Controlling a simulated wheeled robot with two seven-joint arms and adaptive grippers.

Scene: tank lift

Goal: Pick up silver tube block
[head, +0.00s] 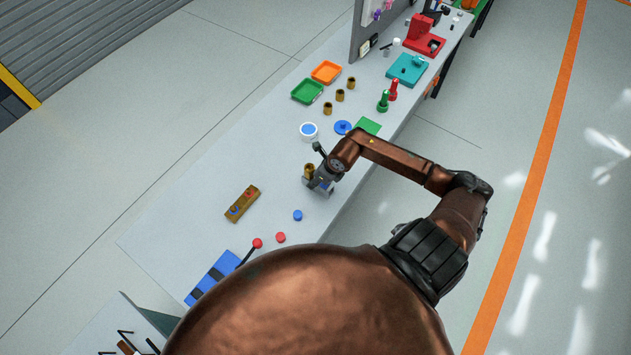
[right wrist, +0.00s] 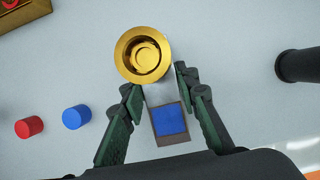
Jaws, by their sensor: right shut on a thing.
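The silver tube block (right wrist: 158,94) shows in the right wrist view as a pale grey block with a blue square on its near face. A round gold cup-like piece (right wrist: 142,52) is at its far end; I cannot tell whether the two are joined. My right gripper (right wrist: 155,82) has its dark green fingers on either side of the silver block, shut on it. In the head view my right gripper (head: 320,180) is low over the table, beside a gold tube (head: 309,171), and hides much of the block. My left gripper is not in view.
On the long white table (head: 190,215) are a gold block with coloured dots (head: 242,203), a blue button (head: 297,215) and a red button (head: 281,237).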

